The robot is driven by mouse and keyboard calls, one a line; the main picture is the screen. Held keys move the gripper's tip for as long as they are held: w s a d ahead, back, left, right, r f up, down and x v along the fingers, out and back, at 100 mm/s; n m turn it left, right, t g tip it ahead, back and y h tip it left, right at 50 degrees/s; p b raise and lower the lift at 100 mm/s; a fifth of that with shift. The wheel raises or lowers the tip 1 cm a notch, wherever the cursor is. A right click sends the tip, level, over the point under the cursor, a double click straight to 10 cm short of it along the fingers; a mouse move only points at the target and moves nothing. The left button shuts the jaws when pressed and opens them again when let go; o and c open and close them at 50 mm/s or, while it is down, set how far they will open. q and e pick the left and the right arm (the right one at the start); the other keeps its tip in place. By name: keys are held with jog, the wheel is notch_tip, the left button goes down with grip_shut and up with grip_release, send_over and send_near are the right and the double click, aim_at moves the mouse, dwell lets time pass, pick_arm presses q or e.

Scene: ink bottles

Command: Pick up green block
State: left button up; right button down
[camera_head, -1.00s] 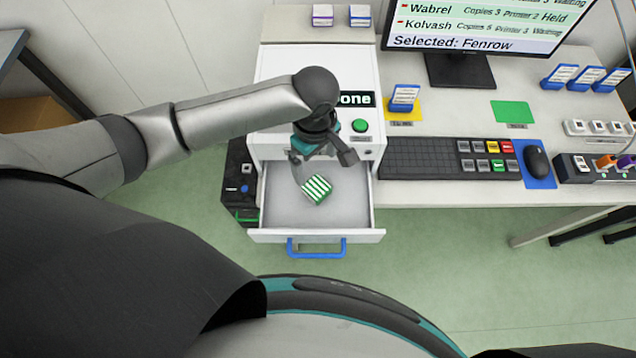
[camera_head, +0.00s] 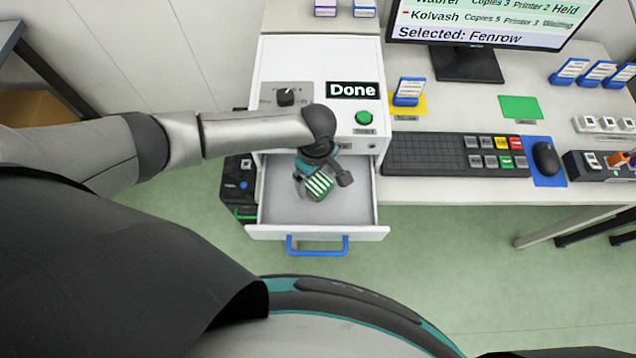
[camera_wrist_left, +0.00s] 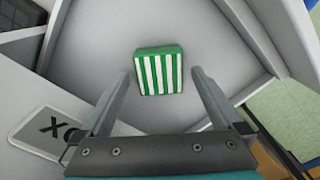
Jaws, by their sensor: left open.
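A green and white striped block (camera_head: 319,185) lies in the open white drawer (camera_head: 350,233), below the printer-like cabinet. It also shows in the left wrist view (camera_wrist_left: 158,72), lying on the drawer floor. My left gripper (camera_head: 318,182) is over the drawer at the block. In the left wrist view my left gripper (camera_wrist_left: 160,80) is open, with one finger to each side of the block's near end. Gaps show between the fingers and the block. Whether the fingertips reach down to the block's height, I cannot tell. My right gripper is not in view.
The white cabinet (camera_head: 290,60) has a Done label, a green button (camera_head: 364,118) and a dark knob (camera_head: 287,96). Drawer walls stand close around my left gripper. A keyboard (camera_head: 425,155), mouse (camera_head: 546,158), monitor (camera_head: 468,60) and several ink boxes are on the desk at right.

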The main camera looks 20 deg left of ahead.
pick_arm(q)
jog(key=shift+c, duration=0.2)
grip_shut()
dwell(0.6)
jog(key=shift+r, duration=0.15)
